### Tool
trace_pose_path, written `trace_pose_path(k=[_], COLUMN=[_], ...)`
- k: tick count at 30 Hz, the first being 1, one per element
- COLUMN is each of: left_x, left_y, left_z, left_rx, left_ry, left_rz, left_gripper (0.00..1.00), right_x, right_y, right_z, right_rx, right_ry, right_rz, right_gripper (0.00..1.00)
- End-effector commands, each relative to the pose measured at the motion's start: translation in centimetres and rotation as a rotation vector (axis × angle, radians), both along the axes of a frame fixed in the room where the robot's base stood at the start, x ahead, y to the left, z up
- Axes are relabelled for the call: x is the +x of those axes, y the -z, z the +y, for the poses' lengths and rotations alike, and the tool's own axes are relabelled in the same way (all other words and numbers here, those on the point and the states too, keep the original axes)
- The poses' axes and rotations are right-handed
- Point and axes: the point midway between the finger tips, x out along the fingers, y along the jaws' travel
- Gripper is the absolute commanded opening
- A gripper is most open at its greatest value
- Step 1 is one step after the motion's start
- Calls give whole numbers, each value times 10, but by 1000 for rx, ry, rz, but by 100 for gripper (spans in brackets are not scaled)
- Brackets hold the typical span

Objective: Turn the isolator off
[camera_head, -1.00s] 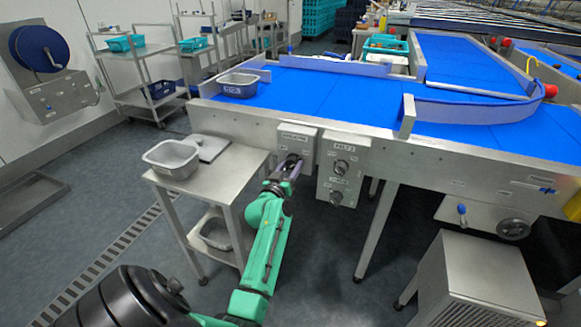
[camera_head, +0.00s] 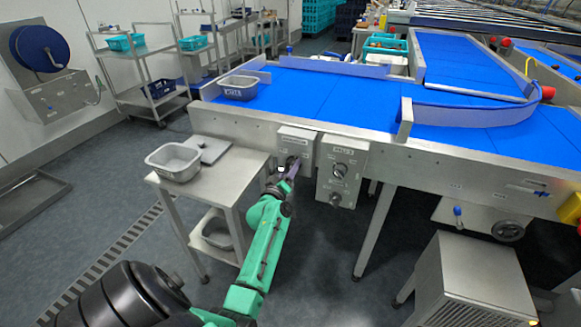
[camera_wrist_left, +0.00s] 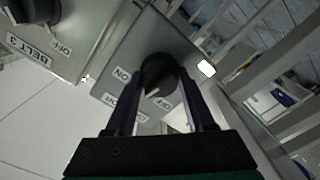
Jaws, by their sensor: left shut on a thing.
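The isolator box (camera_head: 297,135) is a small grey box on the side of the blue-belted conveyor. In the left wrist view its black rotary knob (camera_wrist_left: 159,68) sits between ON and OFF labels. The knob's pale pointer mark lies close to the OFF label. My left gripper (camera_head: 292,168) reaches up to the box from below. In the left wrist view its two dark fingers (camera_wrist_left: 160,84) are shut on the knob, one on each side. The fingers hide parts of the knob and of the box face. My right gripper is not in view.
A steel side table (camera_head: 222,180) with a grey tub (camera_head: 173,163) stands close on the left. Open floor (camera_head: 320,270) lies below the conveyor.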

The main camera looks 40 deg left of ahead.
Motion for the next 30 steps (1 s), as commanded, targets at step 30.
trace_pose_path(k=[30], left_x=[0], left_y=[0], left_z=[0], left_rx=[-835], left_ry=[0], left_rz=[-290], left_gripper=[0], right_x=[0], right_y=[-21], right_z=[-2], right_rx=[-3], right_ry=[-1], right_rz=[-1], right_gripper=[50])
